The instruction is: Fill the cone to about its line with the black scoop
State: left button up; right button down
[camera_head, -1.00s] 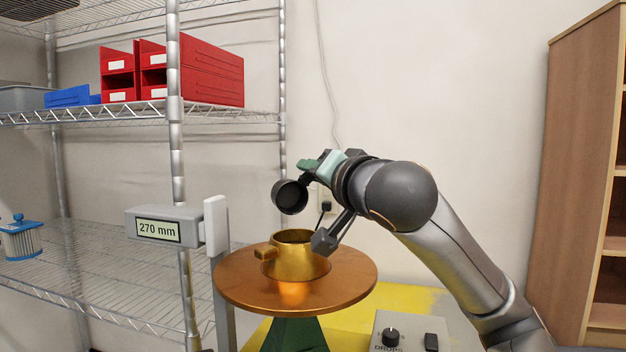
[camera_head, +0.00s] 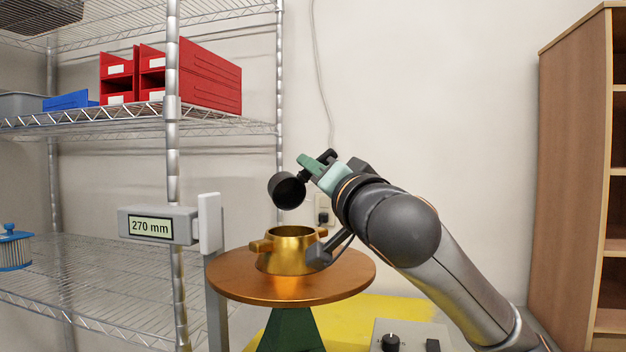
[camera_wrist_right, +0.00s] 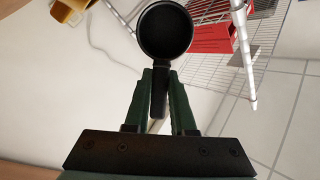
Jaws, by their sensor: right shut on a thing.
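The cone is a brass-coloured mould (camera_head: 288,257) with side handles. It stands upright on a round copper disc (camera_head: 235,288). The black scoop (camera_head: 287,190) is a small round cup on a short handle, held tilted in the air above the cone and apart from it. My right gripper (camera_head: 308,170) is shut on the scoop's handle. In the right wrist view the green fingers (camera_wrist_right: 160,82) pinch the handle, and the scoop's mouth (camera_wrist_right: 165,32) looks dark; I cannot tell its contents. The cone's inside is mostly hidden. My left gripper is not in view.
A gauge reading 270 mm (camera_head: 150,226) stands left of the disc. A control box (camera_head: 410,338) with a knob sits at the front right. A wire shelf (camera_head: 90,270) with red bins (camera_head: 205,75) is on the left, a wooden cabinet (camera_head: 572,180) on the right.

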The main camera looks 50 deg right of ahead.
jog(key=shift+s+f+t+b, duration=0.2)
jog(key=shift+t+b, duration=0.1)
jog(key=shift+b, duration=0.2)
jog(key=shift+r, duration=0.1)
jog(key=shift+a, duration=0.1)
jog(key=shift+s+h, duration=0.1)
jog(key=shift+h, duration=0.2)
